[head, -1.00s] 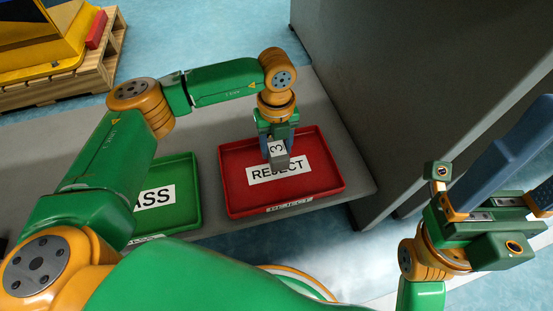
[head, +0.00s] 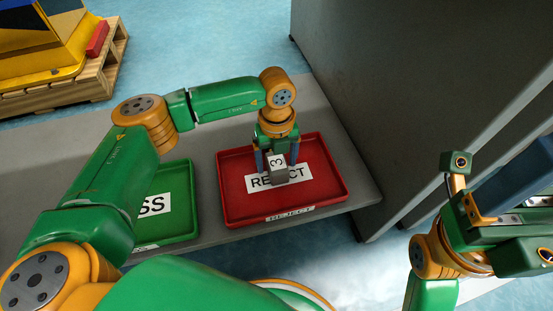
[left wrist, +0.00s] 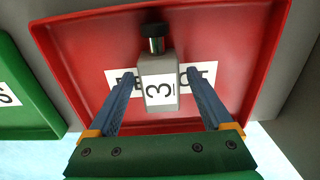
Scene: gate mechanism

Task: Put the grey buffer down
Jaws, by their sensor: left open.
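The grey buffer (head: 278,172) is a small grey block with a white label marked 3 and a dark round knob at one end. It rests in the red REJECT tray (head: 336,192), over the tray's white label. It also shows in the left wrist view (left wrist: 158,68). My left gripper (head: 275,170) is open around the buffer, with one blue finger on each side and gaps between fingers and block. My right gripper (head: 522,178) is at the right edge, away from the trays; its fingers are partly cut off.
A green PASS tray (head: 180,222) stands to the left of the red one, partly hidden by my left arm. Both are on a grey table (head: 210,150). A large grey cabinet (head: 420,90) rises at the right. A wooden pallet (head: 95,80) is at the far left.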

